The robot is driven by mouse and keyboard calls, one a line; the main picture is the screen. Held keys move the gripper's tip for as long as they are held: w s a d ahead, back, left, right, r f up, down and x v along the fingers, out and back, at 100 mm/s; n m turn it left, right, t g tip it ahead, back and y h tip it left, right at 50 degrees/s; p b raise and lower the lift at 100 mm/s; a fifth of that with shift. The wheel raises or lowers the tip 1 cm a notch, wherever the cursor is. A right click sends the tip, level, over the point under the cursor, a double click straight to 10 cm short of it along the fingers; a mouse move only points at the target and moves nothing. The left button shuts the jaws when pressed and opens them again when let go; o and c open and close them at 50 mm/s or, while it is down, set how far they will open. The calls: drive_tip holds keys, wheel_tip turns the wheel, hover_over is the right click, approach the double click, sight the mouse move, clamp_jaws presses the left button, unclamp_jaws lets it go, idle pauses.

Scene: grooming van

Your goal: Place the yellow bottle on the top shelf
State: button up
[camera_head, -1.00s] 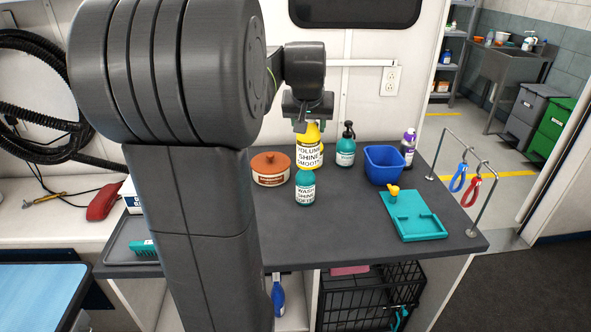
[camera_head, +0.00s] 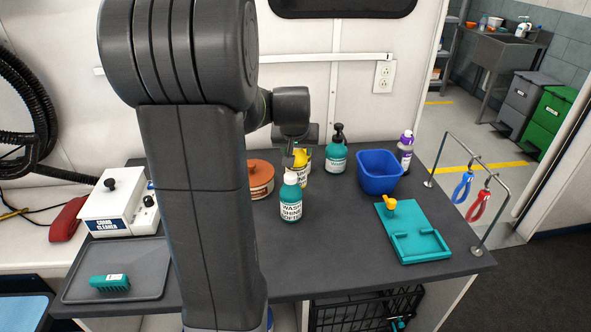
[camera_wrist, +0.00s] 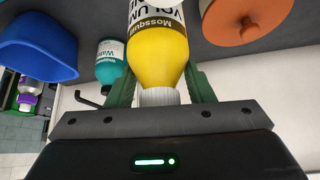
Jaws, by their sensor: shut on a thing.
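The yellow bottle (camera_head: 301,178) has a white label and a white cap.
A teal tray (camera_head: 420,240) and a metal leash rail (camera_head: 480,155) are at right. The counter's front middle is clear.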

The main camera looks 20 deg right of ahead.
sight(296, 168)
drive_tip(key=shift+f, duration=3.15)
drive_tip(key=o, duration=1.1)
drive_tip(key=shift+f, duration=0.2)
drive_tip(key=shift+c, duration=0.2)
drive_tip(key=o, duration=0.4)
drive_tip(key=shift+o, duration=0.2)
drive_tip(key=shift+r, duration=0.15)
